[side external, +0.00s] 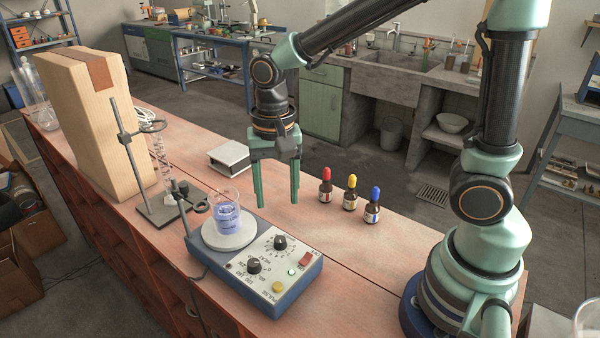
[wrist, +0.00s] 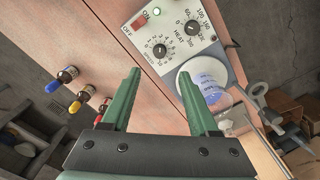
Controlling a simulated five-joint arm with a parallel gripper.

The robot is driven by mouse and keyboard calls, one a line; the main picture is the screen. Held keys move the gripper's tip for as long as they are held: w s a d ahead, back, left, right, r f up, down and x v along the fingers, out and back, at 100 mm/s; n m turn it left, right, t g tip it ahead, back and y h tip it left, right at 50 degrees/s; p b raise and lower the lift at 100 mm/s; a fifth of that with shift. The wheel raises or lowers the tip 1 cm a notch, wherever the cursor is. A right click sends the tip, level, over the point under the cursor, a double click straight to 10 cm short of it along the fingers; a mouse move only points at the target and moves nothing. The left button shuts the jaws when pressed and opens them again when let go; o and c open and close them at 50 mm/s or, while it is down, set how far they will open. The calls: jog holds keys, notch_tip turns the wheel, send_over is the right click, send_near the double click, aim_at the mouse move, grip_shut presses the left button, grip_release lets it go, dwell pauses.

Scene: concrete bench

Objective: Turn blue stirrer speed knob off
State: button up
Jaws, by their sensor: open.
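The stirrer (side external: 262,300) is a blue box with a pale control panel and a round white plate. Its black speed knob (side external: 280,242) sits on the panel edge nearer the bottles, and it also shows in the wrist view (wrist: 160,50) inside a numbered ring. The black heat knob (side external: 254,266) is beside it, also in the wrist view (wrist: 193,27). My gripper (side external: 277,203) is open and empty, pointing down above the bench. Its fingers are apart from the knob; in the wrist view the knob lies beyond the fingertips (wrist: 160,70), between their lines.
A beaker of blue liquid (side external: 227,221) stands on the plate. A metal stand (side external: 158,208) is left of it. Several small items surround: red switch (side external: 306,259), green light (side external: 293,272), yellow button (side external: 278,287). Three dropper bottles (side external: 350,198) stand right. Bench between is clear.

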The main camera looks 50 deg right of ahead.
aim_at(280, 238)
notch_tip(280, 238, down, 10)
jog(key=shift+f, duration=0.15)
dwell(0.4)
grip_shut()
